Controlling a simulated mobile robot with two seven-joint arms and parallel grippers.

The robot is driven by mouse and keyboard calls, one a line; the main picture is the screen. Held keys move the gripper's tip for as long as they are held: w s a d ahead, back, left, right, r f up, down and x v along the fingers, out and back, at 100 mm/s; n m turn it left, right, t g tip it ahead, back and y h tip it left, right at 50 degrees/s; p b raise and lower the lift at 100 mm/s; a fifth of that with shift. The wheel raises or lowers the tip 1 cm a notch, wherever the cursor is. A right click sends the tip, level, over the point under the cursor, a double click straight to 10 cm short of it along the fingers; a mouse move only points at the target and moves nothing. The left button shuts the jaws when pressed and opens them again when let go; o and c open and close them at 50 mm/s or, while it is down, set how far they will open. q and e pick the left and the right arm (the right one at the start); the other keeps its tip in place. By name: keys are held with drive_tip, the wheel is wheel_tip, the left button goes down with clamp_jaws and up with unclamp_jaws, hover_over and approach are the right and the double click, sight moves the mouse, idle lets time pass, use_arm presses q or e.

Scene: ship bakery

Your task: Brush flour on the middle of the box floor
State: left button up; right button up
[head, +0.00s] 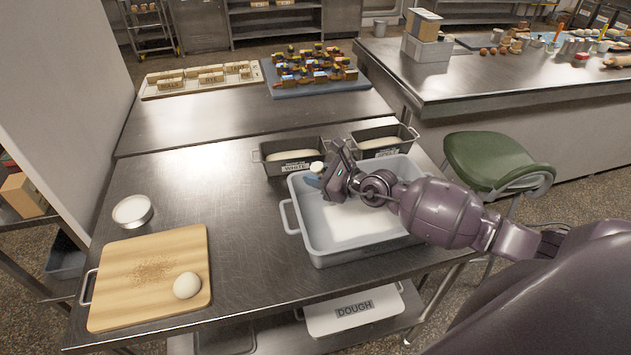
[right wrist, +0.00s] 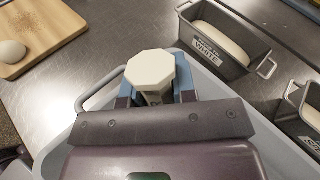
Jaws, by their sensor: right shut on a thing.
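The box (head: 292,192) is a pale grey open tub with a side handle on the steel table. White shows over the part of its floor (head: 355,222) that I can see; the rest is hidden by its walls and my arm. My right gripper (head: 322,184) is over the box's back left part, shut on a cream-topped handle, likely the brush (head: 317,167). In the right wrist view its eight-sided cream end (right wrist: 151,70) stands between the blue fingers (right wrist: 157,88). The bristles are hidden, so I cannot tell whether they touch the floor. My left gripper is out of view.
Two dark loaf tins (head: 290,171) (head: 385,153) with pale dough stand close behind the box. A green stool (head: 488,160) stands at the right.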

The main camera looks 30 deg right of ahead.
sight(316, 163)
drive_tip(key=shift+r, duration=0.25)
drive_tip(key=shift+r, duration=0.1)
drive_tip(key=shift+r+p, duration=0.7)
drive_tip(key=shift+r, duration=0.7)
drive_tip(key=shift+f, duration=0.1)
